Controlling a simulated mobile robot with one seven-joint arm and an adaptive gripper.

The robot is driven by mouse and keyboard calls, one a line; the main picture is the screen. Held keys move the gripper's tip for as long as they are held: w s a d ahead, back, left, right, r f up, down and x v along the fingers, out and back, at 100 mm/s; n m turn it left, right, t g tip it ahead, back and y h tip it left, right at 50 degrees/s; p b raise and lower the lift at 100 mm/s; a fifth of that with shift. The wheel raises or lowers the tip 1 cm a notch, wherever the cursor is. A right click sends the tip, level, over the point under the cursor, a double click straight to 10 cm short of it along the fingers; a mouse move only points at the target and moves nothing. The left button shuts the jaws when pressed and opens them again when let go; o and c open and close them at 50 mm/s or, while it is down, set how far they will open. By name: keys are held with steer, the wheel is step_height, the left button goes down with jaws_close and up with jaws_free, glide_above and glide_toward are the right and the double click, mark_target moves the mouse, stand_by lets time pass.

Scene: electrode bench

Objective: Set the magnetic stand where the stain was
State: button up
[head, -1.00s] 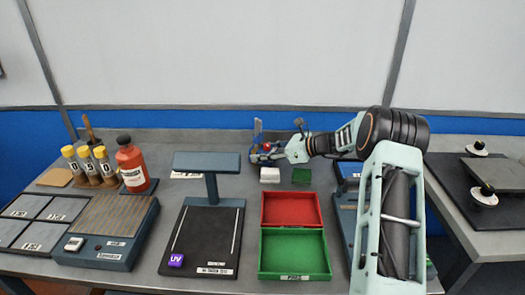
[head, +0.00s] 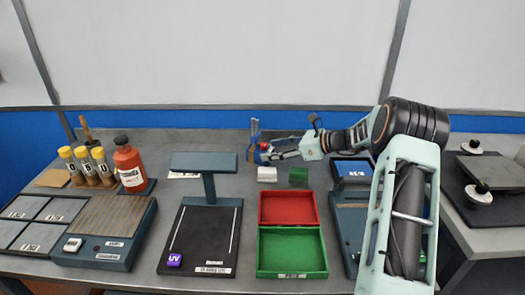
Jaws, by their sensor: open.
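A small blue upright piece with a red part, which looks like the magnetic stand (head: 254,134), stands at the back middle of the bench in the head view. My gripper (head: 268,153) is open just to its right, with its fingers pointing left. The fingertips are close to the red part; I cannot tell whether they touch it. No stain can be made out on the bench.
A white block (head: 267,174) and a green block (head: 299,177) lie just in front of my gripper. Nearer are a red tray (head: 287,222) and a green tray (head: 262,252). A UV lamp stand (head: 205,161) and a red bottle (head: 129,160) stand to the left.

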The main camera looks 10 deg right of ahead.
steer(key=v, duration=0.6)
steer(key=shift+s+d+r, duration=0.1)
steer(key=shift+d, duration=0.05)
